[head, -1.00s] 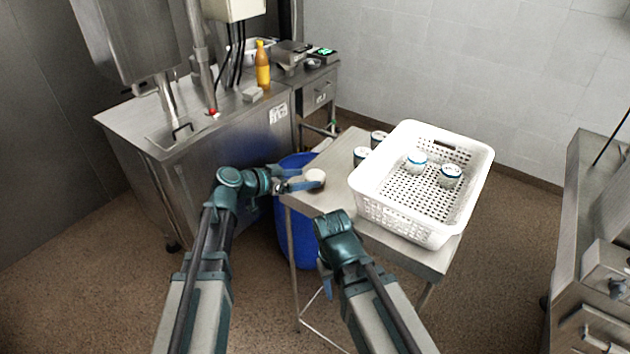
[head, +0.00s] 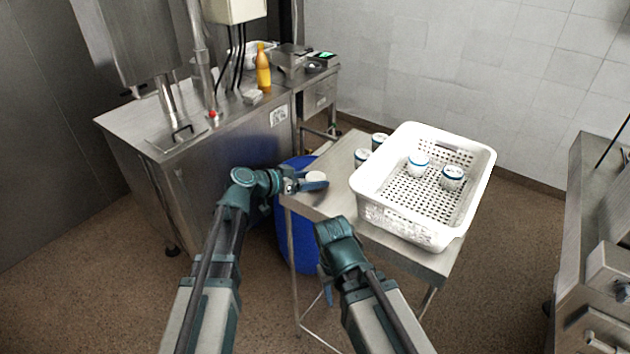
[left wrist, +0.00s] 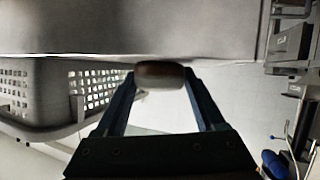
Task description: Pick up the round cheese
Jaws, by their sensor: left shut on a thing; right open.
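The round cheese (head: 316,177) is a small pale disc at the left end of the steel table (head: 322,200). My left gripper (head: 312,183) has its blue fingers on either side of it. In the left wrist view the cheese (left wrist: 160,75) shows dark and rounded between the fingertips of my left gripper (left wrist: 160,82), which is shut on it. It is close to the table surface; I cannot tell whether it touches. My right gripper (head: 326,272) is low in front of the table, mostly hidden by its own wrist, and open.
A white perforated basket (head: 402,226) stands on the table, with two blue-and-white tubs (head: 418,162) inside. Two similar tubs (head: 379,140) stand behind its left side. A blue barrel (head: 300,240) is under the table's left end. An orange bottle (head: 263,68) stands on the steel counter.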

